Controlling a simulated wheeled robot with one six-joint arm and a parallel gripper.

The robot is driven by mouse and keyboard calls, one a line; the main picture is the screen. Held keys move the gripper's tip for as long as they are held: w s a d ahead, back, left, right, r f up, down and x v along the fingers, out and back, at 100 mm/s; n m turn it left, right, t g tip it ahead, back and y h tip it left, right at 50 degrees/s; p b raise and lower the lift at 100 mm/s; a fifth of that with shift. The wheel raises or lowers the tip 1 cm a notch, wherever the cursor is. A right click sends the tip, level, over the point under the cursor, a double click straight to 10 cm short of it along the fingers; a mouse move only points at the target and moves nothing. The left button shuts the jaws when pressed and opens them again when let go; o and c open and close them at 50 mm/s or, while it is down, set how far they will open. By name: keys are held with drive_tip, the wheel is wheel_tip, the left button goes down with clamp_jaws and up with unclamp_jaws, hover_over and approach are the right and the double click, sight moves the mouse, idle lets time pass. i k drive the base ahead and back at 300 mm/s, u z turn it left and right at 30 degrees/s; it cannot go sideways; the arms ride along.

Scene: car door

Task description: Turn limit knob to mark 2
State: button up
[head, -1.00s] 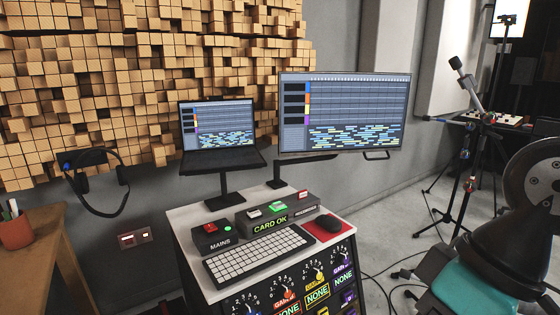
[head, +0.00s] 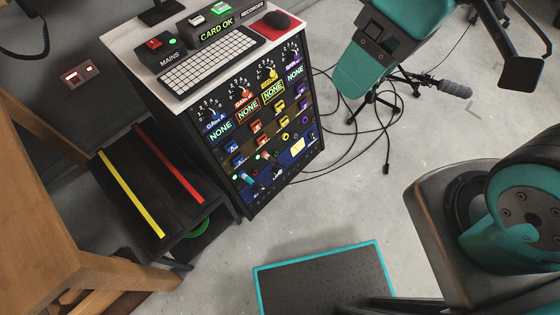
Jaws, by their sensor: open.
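The rack (head: 250,200) stands left of centre in the head view. Its front has a top row of dials with numbered scales: a red knob (head: 242,97), a yellow knob (head: 270,75) and others in blue and purple. Lit NONE displays sit below them. No label reading limit is legible, so I cannot tell which knob it is or its mark. My gripper (head: 520,74) seems to show at the upper right as a dark finger with a flat pad, partly cut off by the frame. It is open and apart from the rack.
The rack top holds a keyboard (head: 210,62), MAINS box (head: 160,52) and red mouse pad (head: 272,24). A black stand with yellow (head: 130,192) and red strips and a wooden table (head: 35,200) stand left. Cables and a teal-edged mat (head: 325,282) lie on the floor.

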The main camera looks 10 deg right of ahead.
sight(276, 170)
drive_tip(key=z, duration=2.45)
drive_tip(key=k, duration=0.8)
drive_tip(key=u, duration=0.75)
drive_tip(key=i, duration=0.5)
drive_tip(key=z, duration=0.05)
